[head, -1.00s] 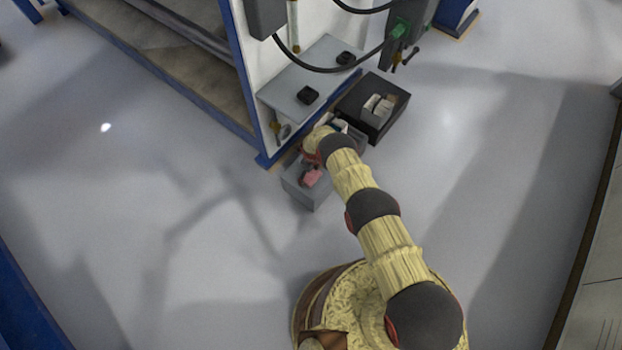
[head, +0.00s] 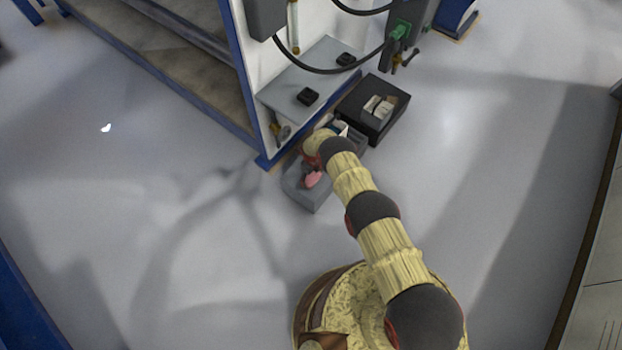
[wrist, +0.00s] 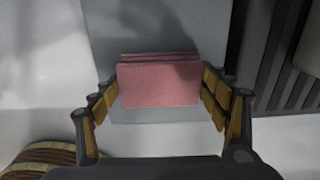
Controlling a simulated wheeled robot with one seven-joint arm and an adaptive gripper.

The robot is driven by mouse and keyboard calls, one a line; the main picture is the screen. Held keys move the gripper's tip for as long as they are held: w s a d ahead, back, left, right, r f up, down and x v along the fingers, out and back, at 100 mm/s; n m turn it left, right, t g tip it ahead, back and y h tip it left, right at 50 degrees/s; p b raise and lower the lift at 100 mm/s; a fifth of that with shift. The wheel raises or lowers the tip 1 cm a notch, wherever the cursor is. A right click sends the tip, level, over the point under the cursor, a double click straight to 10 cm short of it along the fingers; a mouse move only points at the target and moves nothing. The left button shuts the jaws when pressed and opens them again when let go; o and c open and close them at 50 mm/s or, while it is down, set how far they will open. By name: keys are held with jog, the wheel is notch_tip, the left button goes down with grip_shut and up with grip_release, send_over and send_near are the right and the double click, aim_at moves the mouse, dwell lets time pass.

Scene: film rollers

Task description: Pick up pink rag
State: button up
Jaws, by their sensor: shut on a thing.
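The pink rag (wrist: 158,85) looks like a folded flat block and lies between the two fingers of my gripper (wrist: 160,92) in the wrist view. My gripper is shut on it, with a finger along each side edge. In the head view the pink rag (head: 313,179) shows as a small patch above the grey box (head: 305,196) at the foot of the blue-edged wall. My wrist hides most of the gripper in that view. I cannot tell whether the rag still touches what is under it.
A black box (head: 358,127) with pale items stands just beyond the grey box. A grey shelf (head: 290,85) with black pieces juts from the white wall. Cables hang above it. The floor to the left and right is clear.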

jog(key=shift+c, duration=1.2)
jog(key=shift+r, duration=0.15)
